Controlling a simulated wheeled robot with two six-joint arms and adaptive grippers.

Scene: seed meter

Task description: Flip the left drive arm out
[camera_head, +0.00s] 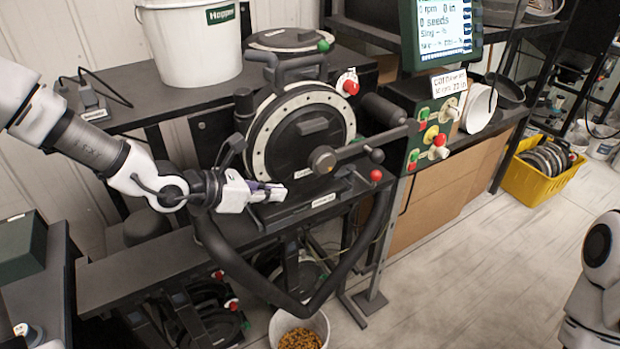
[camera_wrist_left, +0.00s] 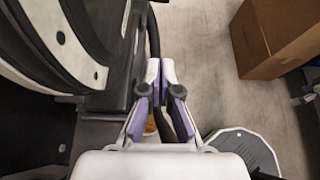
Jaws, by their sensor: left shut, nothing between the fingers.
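The seed meter (camera_head: 300,128), a round black housing with a pale, hole-dotted ring, stands on the bench. A grey bar (camera_head: 365,147) runs from a hub at its lower right up to the right. A dark lever-like part (camera_head: 232,150) juts out at its left side; I cannot tell which part is the left drive arm. My left gripper (camera_head: 278,192) is shut and empty, in front of the meter's lower left, apart from the lever-like part. In the left wrist view the closed fingertips (camera_wrist_left: 160,70) point past the meter ring (camera_wrist_left: 62,38). My right gripper is out of view.
A thick black hose (camera_head: 235,270) loops below the bench, over a white bucket of seed (camera_head: 300,338). A green control box (camera_head: 430,125) with knobs and a screen (camera_head: 445,28) stand right of the meter. A white bucket (camera_head: 195,45) is behind left.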

